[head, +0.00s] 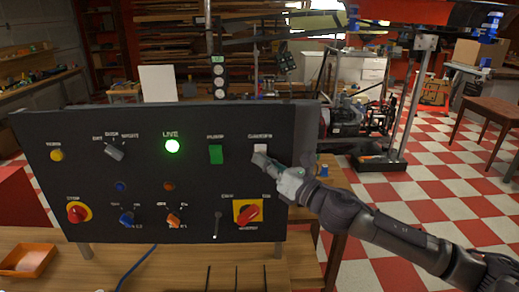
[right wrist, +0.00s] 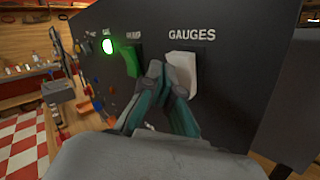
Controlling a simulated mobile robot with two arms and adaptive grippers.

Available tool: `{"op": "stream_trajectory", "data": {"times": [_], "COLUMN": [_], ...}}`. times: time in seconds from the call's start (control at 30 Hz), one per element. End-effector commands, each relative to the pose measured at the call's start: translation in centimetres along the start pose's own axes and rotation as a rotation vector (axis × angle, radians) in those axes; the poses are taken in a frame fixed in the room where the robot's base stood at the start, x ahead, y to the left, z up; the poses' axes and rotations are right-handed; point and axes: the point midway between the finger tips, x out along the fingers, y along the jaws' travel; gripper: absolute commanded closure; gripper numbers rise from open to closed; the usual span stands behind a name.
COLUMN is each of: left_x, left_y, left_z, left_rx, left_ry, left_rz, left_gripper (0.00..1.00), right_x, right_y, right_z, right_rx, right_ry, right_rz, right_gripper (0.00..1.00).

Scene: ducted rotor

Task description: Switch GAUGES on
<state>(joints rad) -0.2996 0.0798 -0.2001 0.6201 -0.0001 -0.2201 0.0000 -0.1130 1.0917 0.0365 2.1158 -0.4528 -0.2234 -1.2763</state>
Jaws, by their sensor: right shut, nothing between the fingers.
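The GAUGES switch is a white rocker on the dark upright panel (head: 95,172). It shows near the panel's upper right in the head view (head: 260,149), and under its GAUGES label in the right wrist view (right wrist: 184,73). It is unlit. My right gripper (head: 262,160) is shut and empty, its fingertips at the lower part of the switch. In the right wrist view the fingertips (right wrist: 165,76) overlap the switch's lower left edge; I cannot tell whether they touch it. My left gripper is not in view.
Left of the switch are a green rocker (head: 215,154) and a lit green LIVE lamp (head: 172,146). Below are a red-and-yellow rotary switch (head: 247,212), a small lever (head: 217,225) and other knobs. An orange tray (head: 27,260) lies at the left on the wooden bench.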

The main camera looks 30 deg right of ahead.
Motion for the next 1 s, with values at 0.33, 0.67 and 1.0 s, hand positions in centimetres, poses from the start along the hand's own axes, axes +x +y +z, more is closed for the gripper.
{"op": "stream_trajectory", "data": {"times": [0.33, 0.67, 1.0], "left_x": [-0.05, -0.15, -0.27], "left_y": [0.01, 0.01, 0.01], "left_z": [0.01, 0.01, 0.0], "left_rx": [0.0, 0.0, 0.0], "left_ry": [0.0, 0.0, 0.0], "left_rz": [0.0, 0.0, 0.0], "left_gripper": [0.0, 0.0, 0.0], "right_x": [0.09, 0.31, 0.6], "right_y": [-0.08, -0.2, -0.42], "right_z": [0.05, 0.25, 0.44], "right_rx": [0.0, -0.001, -0.001], "right_ry": [0.0, 0.0, 0.0], "right_rz": [0.0, 0.001, 0.001], "right_gripper": [1.0, 1.0, 1.0]}}
